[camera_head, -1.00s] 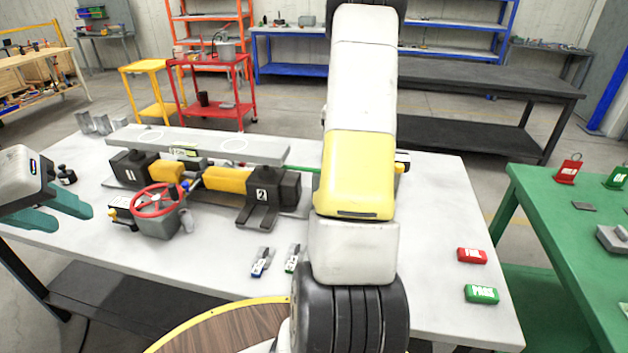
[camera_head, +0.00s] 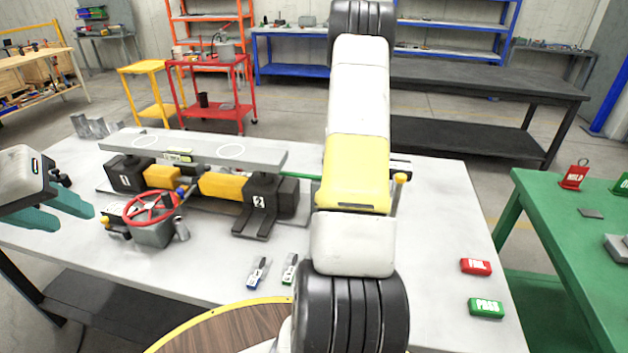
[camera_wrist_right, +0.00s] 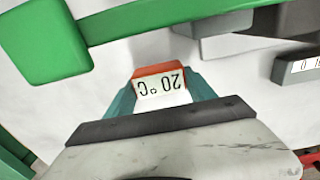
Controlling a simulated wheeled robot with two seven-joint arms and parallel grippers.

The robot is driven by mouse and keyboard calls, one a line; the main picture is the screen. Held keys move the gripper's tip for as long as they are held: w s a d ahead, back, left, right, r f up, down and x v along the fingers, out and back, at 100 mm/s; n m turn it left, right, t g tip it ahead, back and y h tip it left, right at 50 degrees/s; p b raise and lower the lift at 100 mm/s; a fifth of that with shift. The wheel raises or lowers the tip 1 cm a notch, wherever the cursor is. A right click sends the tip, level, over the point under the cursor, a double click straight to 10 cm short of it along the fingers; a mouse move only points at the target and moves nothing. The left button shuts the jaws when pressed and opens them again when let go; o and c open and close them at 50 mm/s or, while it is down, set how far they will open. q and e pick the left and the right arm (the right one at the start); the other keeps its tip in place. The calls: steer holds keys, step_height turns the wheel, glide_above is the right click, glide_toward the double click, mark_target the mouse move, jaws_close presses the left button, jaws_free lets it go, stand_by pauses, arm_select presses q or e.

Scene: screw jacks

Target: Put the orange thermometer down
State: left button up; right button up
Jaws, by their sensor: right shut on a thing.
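The orange thermometer (camera_wrist_right: 158,84), a small block with an orange top and a white face reading 20 °C, is between the teal fingers of my right gripper (camera_wrist_right: 160,95) in the right wrist view. The gripper is shut on it. White table surface shows around it; whether it touches the table I cannot tell. In the head view my right arm hides this gripper and the thermometer. My left gripper (camera_head: 48,214) is at the left edge over the table, its teal fingers apart and empty.
A jack rig with a red handwheel (camera_head: 151,206) and a grey beam (camera_head: 195,147) stands on the white table (camera_head: 433,235). A green bar (camera_wrist_right: 160,22) passes close to my right gripper. FAIL (camera_head: 476,267) and PASS (camera_head: 486,308) blocks lie at the right.

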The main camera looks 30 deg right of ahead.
steer(key=shift+f, duration=1.75)
steer(key=shift+f, duration=0.1)
steer(key=o, duration=1.7)
